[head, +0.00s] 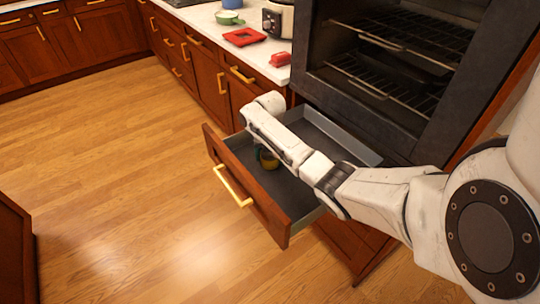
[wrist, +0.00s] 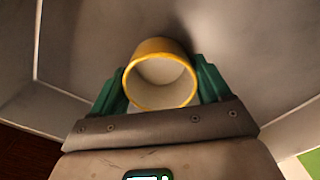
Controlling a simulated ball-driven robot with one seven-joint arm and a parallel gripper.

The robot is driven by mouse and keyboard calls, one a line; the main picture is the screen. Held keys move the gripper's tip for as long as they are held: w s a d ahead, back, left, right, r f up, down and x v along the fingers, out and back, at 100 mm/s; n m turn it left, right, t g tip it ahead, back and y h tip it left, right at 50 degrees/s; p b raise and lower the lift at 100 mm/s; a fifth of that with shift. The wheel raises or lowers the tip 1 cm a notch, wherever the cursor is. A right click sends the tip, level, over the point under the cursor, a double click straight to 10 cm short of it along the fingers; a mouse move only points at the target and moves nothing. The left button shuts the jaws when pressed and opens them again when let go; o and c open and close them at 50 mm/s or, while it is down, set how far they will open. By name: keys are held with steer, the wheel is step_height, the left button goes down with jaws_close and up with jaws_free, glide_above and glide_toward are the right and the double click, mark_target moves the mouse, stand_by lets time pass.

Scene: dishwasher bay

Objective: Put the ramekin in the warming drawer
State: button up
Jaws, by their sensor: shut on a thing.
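The ramekin (wrist: 160,80) has a yellow outside and rim and a pale inside; its open mouth faces the wrist camera. In the head view the ramekin (head: 268,161) is small and partly hidden by my arm. The warming drawer (head: 270,222) is pulled out below the oven, with a wooden front and a grey inside. My gripper (wrist: 160,75) is shut on the ramekin, with a green finger on each side of it. The ramekin is within the drawer's outline, over its grey floor (wrist: 65,50). I cannot tell whether it touches the floor.
The oven (head: 390,75) with wire racks stands behind the drawer. The wooden floor (head: 110,150) left of the drawer is clear.

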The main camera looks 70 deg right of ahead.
steer(key=o, duration=1.1)
step_height(320, 180, up, 12)
steer(key=shift+r, duration=0.15)
